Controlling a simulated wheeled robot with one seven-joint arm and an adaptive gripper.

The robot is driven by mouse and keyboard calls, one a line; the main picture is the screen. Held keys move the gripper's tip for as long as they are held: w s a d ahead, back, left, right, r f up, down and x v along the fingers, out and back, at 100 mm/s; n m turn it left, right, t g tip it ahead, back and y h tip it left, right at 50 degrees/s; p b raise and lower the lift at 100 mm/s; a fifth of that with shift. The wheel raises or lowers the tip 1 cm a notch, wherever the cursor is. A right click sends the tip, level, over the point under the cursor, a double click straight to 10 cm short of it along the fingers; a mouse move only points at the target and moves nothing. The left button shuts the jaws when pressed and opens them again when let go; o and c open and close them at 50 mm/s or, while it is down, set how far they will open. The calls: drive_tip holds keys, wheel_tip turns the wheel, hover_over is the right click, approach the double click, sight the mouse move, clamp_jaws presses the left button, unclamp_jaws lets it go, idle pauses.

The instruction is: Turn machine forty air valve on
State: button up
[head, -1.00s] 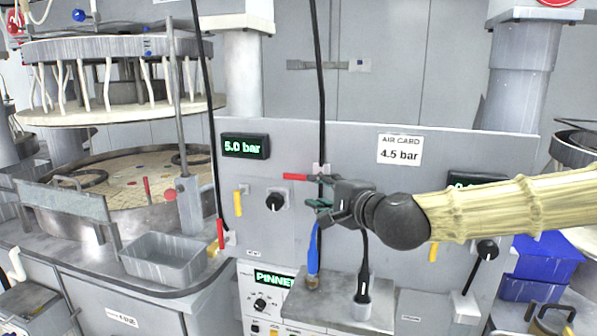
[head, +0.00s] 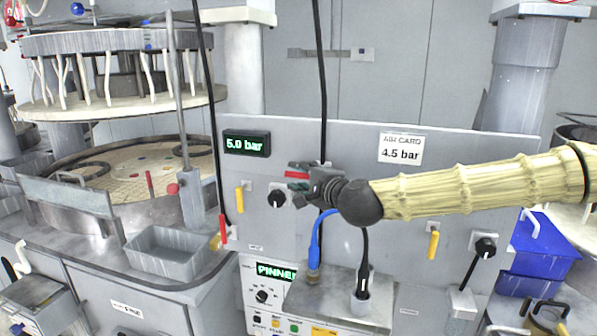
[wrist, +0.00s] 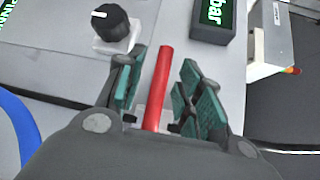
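The red valve handle (head: 298,165) is on the grey panel (head: 350,140), beside the black hose. It points left in the head view, and my gripper partly hides it. In the wrist view the red handle (wrist: 160,85) runs lengthwise between the green fingers of my gripper (wrist: 170,95). A gap shows on each side of the handle, so the fingers are open around it without visible contact. In the head view my gripper (head: 297,187) is at the panel. The valve body is mostly hidden.
The panel carries a "5.0 bar" display (head: 247,142), an "AIR CARD 4.5 bar" card (head: 400,149), a black knob (head: 277,197) and a yellow handle (head: 240,197). Another red lever (head: 223,230) hangs at left. A blue hose (head: 316,240) rises below my gripper.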

drive_tip(key=shift+w+a, duration=0.35)
drive_tip(key=shift+w, duration=0.2)
clamp_jaws()
